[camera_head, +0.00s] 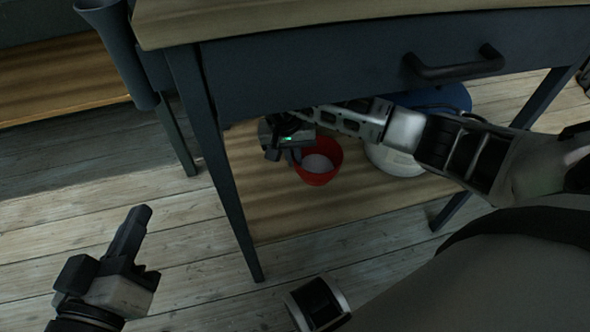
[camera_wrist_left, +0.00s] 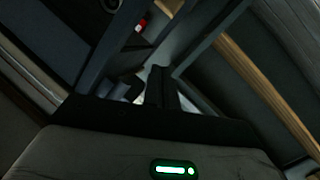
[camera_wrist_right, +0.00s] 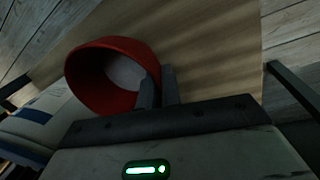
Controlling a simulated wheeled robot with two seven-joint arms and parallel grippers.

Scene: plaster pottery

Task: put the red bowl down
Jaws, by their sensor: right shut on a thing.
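The red bowl (camera_head: 318,176) is at the low wooden shelf under the table in the head view, with a pale inside. It also shows in the right wrist view (camera_wrist_right: 90,88), tilted in that picture, with one finger inside its rim and one outside. My right gripper (camera_head: 290,155) reaches under the drawer and is shut on the bowl's rim. The right wrist view shows its fingertips (camera_wrist_right: 158,88) at the bowl's wall. Whether the bowl's base touches the shelf I cannot tell. My left gripper (camera_head: 138,222) is empty above the floor at the left; its fingers look close together.
The shelf (camera_head: 270,215) has bare wood left of and in front of the bowl. A white, round thing (camera_head: 393,160) stands right of the bowl, with a blue thing (camera_head: 440,97) behind it. The drawer front (camera_head: 350,60) hangs above; a table leg (camera_head: 222,180) stands left.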

